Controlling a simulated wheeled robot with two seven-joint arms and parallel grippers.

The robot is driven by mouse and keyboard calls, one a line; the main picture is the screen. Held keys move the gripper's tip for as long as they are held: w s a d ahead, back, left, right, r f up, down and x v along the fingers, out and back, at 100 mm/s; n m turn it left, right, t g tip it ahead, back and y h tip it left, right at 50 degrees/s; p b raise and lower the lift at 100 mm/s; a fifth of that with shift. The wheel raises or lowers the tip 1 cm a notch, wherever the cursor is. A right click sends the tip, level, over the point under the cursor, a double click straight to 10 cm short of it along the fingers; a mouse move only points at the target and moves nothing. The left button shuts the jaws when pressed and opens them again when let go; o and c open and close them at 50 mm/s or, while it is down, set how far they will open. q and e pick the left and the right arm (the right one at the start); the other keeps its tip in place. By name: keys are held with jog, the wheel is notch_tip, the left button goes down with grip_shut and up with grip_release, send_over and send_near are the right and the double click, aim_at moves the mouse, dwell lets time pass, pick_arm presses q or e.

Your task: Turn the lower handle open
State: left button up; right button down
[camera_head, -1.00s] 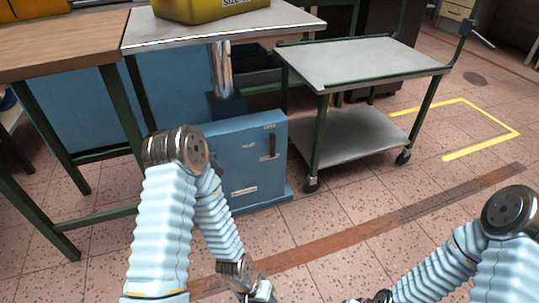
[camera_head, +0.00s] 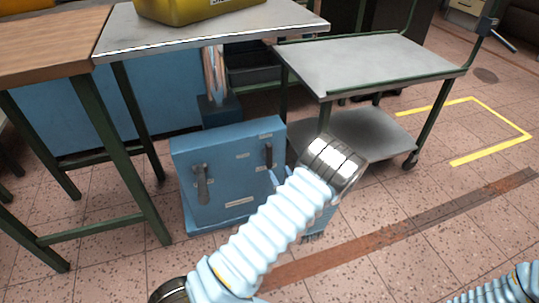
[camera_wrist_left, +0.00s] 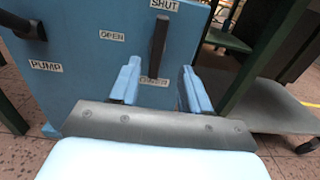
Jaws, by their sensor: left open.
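The blue cabinet (camera_head: 228,150) carries two dark handles. The right-hand handle (camera_head: 268,154) stands upright; in the left wrist view this handle (camera_wrist_left: 157,45) points up at a SHUT label, with an OPEN label to its left. A label at its foot is partly hidden by a finger and appears to read LOWER. The other handle (camera_head: 202,185) is at the left, and in the left wrist view it (camera_wrist_left: 28,27) is above a PUMP label. My left gripper (camera_head: 281,175) is open in front of the upright handle, which shows between its fingers (camera_wrist_left: 160,70). I cannot tell whether they touch it.
A grey two-shelf cart (camera_head: 360,62) stands just right of the cabinet. A metal-topped table (camera_head: 210,32) with a yellow bin (camera_head: 205,8) is behind and above. A wooden-topped table (camera_head: 45,42) is at the left. The floor at the right is clear.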

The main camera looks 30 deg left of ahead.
aim_at(270, 157)
pick_arm(q)
jog(key=x, duration=1.1)
jog(key=shift+s, duration=0.15)
jog(key=shift+c, duration=0.3)
grip_shut()
jog(key=shift+f, duration=0.1)
